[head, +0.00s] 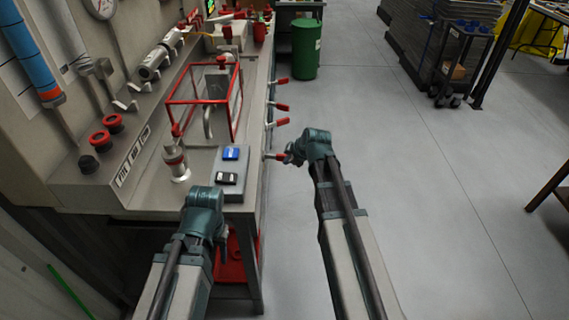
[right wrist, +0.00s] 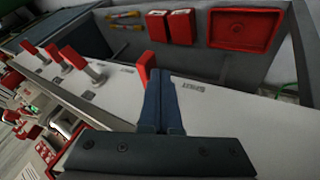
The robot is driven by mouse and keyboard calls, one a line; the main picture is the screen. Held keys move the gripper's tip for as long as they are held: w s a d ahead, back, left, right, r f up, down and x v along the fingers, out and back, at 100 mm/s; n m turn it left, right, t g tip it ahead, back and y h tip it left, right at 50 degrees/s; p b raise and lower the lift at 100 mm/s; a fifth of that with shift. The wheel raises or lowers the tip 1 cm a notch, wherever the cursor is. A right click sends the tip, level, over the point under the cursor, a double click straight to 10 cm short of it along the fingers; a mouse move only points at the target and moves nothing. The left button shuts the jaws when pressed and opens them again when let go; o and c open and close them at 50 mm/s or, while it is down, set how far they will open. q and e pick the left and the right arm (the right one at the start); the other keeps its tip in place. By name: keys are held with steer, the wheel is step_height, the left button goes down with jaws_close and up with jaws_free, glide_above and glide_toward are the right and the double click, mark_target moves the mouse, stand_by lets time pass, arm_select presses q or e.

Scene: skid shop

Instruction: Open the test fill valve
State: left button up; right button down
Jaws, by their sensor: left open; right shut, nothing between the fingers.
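A row of red-handled valves runs along the bench's right side in the head view: a far one (head: 282,80), two middle ones (head: 281,106) (head: 281,121), and a near one (head: 270,156) beside my right gripper (head: 288,157). In the right wrist view, the near red handle (right wrist: 146,66) stands up right at the tips of my shut, empty right gripper (right wrist: 160,85); I cannot tell whether they touch. The panel labels are too small to read, so I cannot tell which is the test fill valve. My left gripper (head: 224,242) is low by the bench's near end, its fingers mostly hidden.
The bench top carries a red-framed cage (head: 204,100) and a box with blue and black switches (head: 231,167). A red tray (right wrist: 245,28) lies below the valve panel. A green barrel (head: 306,48) stands beyond.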

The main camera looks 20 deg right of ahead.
steer(key=w+n, duration=0.1)
steer(key=w+d+n+y, duration=0.1)
steer(key=shift+w+d+n+g+y, duration=0.15)
steer(key=shift+d+n+g+y, duration=0.15)
steer(key=shift+n+g, duration=0.1)
steer(key=shift+w+d+n+g+y, duration=0.15)
steer(key=shift+w+d+n+y, duration=0.1)
steer(key=shift+w+n, duration=0.35)
steer(key=shift+w+d+n+g+y, duration=0.15)
steer(key=shift+w+d+n+y, duration=0.2)
steer(key=shift+w, duration=0.4)
steer(key=shift+w+a, duration=0.1)
steer(key=shift+w, duration=0.15)
steer(key=shift+s, duration=0.15)
